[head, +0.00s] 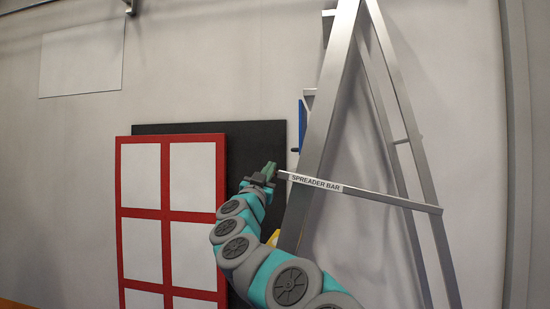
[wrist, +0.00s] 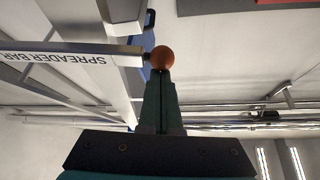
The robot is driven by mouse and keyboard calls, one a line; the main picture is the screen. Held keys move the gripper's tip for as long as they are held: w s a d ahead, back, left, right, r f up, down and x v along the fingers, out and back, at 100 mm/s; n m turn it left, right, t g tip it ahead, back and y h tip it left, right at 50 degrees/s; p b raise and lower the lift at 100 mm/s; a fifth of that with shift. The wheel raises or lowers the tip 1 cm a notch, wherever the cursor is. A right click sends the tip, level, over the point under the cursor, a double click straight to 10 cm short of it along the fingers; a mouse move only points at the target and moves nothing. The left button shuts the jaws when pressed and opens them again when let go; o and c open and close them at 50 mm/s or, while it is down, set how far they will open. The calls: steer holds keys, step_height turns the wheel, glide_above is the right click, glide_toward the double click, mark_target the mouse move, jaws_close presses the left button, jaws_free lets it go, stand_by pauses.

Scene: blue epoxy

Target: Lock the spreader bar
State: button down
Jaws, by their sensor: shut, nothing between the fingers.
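The silver spreader bar (head: 395,200) crosses a metal stepladder (head: 325,110) and carries a "SPREADER BAR" label. Its left end sticks out past the ladder's left rail. In the wrist view the bar (wrist: 112,48) comes in from the left, its label upside down, and ends at a round orange-brown knob (wrist: 163,57). My gripper (head: 271,167) is shut and empty at the bar's free end. In the wrist view its fingertips (wrist: 163,76) are right at the knob; whether they touch it I cannot tell. In the head view I cannot make out the knob.
A red-framed panel with white panes (head: 165,215) stands left of my arm, in front of a dark board (head: 255,140). A small blue thing (head: 302,122) shows behind the ladder's left rail. A pale wall is behind everything. Open space lies above my gripper.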

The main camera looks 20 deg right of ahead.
step_height(320, 180, down, 13)
steer(key=a+n+t+y+b, duration=0.1)
steer(key=n+t+y+b, duration=0.1)
steer(key=n, duration=0.3)
steer(key=shift+w+r+t+y+b, duration=0.25)
steer(key=shift+w+y+b, duration=0.2)
steer(key=shift+b, duration=0.3)
steer(key=shift+a+f, duration=0.1)
steer(key=shift+f, duration=0.1)
step_height(320, 180, up, 5)
steer(key=s+p, duration=0.2)
steer(key=p, duration=0.1)
steer(key=a+v, duration=0.1)
steer(key=v, duration=0.8)
steer(key=shift+r, duration=0.2)
steer(key=shift+h, duration=0.25)
